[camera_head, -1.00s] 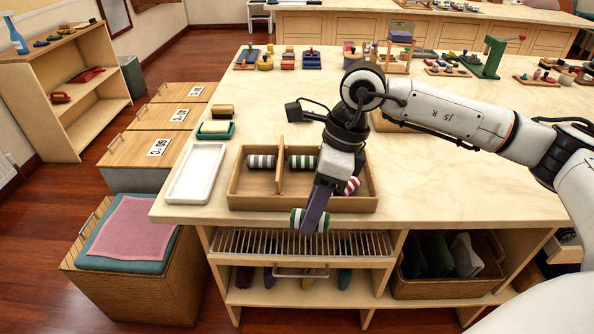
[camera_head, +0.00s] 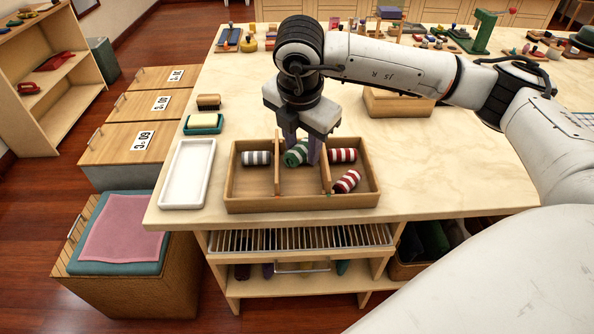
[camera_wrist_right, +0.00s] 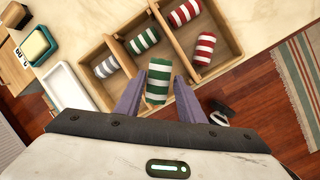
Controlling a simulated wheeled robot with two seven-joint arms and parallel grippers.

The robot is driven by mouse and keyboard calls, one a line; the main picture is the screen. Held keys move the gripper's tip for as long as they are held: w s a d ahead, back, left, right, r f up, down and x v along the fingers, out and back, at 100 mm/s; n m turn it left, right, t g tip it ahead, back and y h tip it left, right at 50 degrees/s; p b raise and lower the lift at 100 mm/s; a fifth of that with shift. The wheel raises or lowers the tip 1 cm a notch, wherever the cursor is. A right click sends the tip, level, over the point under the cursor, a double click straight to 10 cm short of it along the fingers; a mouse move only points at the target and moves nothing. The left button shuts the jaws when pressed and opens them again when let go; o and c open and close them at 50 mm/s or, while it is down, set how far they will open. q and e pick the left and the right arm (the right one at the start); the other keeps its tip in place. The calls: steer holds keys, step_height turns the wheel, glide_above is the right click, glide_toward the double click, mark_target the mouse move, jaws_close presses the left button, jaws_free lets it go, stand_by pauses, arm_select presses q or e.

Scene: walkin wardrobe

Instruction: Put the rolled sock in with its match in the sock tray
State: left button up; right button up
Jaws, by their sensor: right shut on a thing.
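The wooden sock tray (camera_head: 300,204) has three compartments and sits near the table's front edge. A grey-striped rolled sock (camera_head: 257,158) lies in the left one; two red-striped rolls (camera_head: 342,155) (camera_head: 347,181) lie in the right one. My right gripper (camera_wrist_right: 158,85) is shut on a green-striped rolled sock (camera_wrist_right: 158,82), pointing down at the middle compartment. Another green-striped roll (camera_wrist_right: 143,40) lies in that compartment, just beyond the held one. In the head view green stripes (camera_head: 295,154) show by the fingers, where the two rolls are hard to separate. My left gripper is out of view.
A white empty tray (camera_head: 188,174) stands left of the sock tray, with a teal soap dish (camera_head: 203,124) behind it. A wooden box (camera_head: 398,104) stands behind to the right. The tabletop to the right is clear.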

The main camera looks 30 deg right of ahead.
step_height(320, 180, down, 10)
steer(key=shift+r+p, duration=0.1)
steer(key=shift+p, duration=0.3)
steer(key=shift+f+b, duration=0.25)
steer(key=shift+b, duration=0.05)
steer(key=o, duration=1.1)
steer(key=shift+r, duration=0.15)
